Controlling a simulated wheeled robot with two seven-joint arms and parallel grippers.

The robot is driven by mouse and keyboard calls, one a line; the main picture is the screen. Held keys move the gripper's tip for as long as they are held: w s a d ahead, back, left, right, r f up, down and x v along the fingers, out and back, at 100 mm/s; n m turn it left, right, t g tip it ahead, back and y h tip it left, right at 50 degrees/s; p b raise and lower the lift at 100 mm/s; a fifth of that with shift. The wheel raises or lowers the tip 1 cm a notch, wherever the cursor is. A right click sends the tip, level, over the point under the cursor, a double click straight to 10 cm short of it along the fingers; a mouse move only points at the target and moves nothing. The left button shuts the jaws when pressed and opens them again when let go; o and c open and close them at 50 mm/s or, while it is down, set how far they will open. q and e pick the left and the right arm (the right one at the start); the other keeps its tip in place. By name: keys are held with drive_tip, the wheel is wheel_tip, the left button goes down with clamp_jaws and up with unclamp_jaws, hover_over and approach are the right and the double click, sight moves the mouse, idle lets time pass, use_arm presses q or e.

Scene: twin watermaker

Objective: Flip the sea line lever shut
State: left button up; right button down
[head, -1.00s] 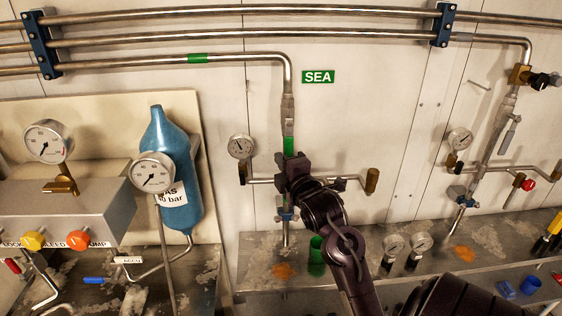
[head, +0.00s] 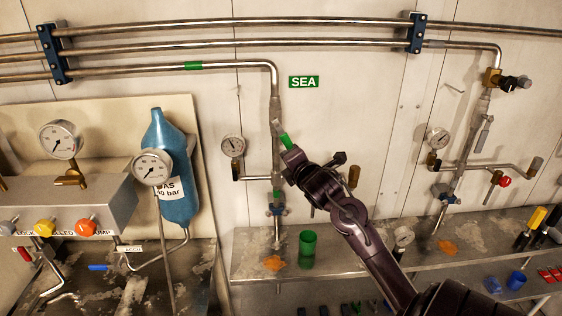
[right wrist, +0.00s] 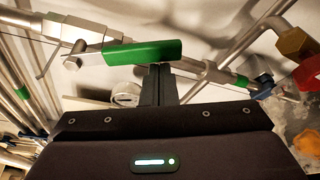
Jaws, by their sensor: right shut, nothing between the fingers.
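The sea line lever has a green handle (head: 287,141) on the vertical pipe below the green SEA sign (head: 304,82). The handle slants down and to the right, off the pipe's line. In the right wrist view the handle (right wrist: 145,52) runs nearly level across the upper middle, joined to a metal pivot at its left end. My right gripper (head: 289,157) is at the handle's lower end. Its fingers (right wrist: 158,70) are shut, with nothing between them, and their tips meet the handle's lower edge in the picture. I cannot tell whether they touch. My left gripper is not in view.
A pressure gauge (head: 233,146) sits left of the sea pipe. A green cup (head: 307,250) stands on the shelf (head: 340,262) below. A blue bottle (head: 176,185) is further left. Another pipe with a gauge (head: 438,138) and red knob (head: 505,181) is at right.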

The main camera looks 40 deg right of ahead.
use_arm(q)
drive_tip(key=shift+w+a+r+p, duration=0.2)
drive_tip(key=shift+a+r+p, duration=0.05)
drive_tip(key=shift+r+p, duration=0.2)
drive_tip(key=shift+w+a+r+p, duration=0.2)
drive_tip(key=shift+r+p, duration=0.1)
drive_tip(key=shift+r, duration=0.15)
use_arm(e)
drive_tip(key=s+d+r+n+g+h, duration=0.3)
drive_tip(key=d+r+n+g, duration=0.1)
drive_tip(key=r+n, duration=0.3)
drive_tip(key=shift+s+d+r+n, duration=0.15)
drive_tip(key=shift+s+d+n, duration=0.25)
drive_tip(key=shift+n, duration=0.9)
drive_tip(key=shift+w+d, duration=0.1)
